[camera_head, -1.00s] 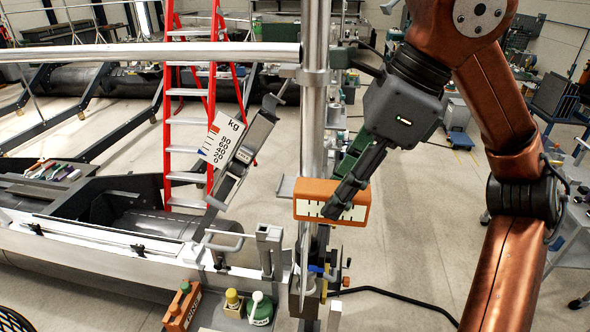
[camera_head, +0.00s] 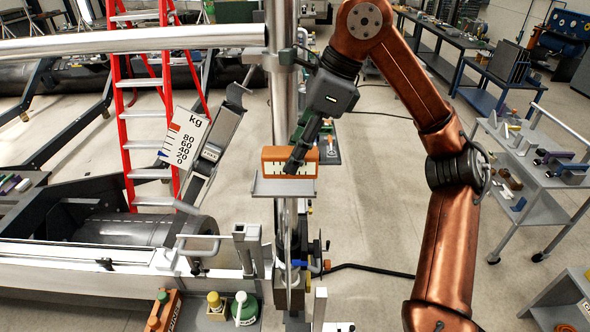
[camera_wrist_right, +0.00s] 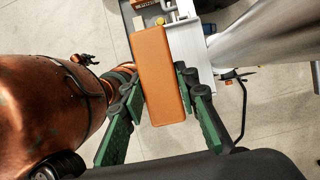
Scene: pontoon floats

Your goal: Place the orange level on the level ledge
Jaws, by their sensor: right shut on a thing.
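The orange level (camera_head: 272,160) has a pale face with dark marks and shows as a plain orange bar in the right wrist view (camera_wrist_right: 162,80). My right gripper (camera_head: 297,160) is shut on it, with green fingers on either side of the bar in the wrist view (camera_wrist_right: 160,105). The grey level ledge (camera_head: 283,188) is a small flat shelf at the upright pole. In the head view the level appears right at the ledge's back edge, roughly level; I cannot tell whether it touches. My left gripper is not in view.
The upright metal pole (camera_head: 284,70) stands close behind the level. A kg scale card (camera_head: 184,138) on a grey lever is to the left. An orange block (camera_head: 163,311) and a green-based container (camera_head: 244,308) sit below. Open floor (camera_head: 375,220) lies right of the pole.

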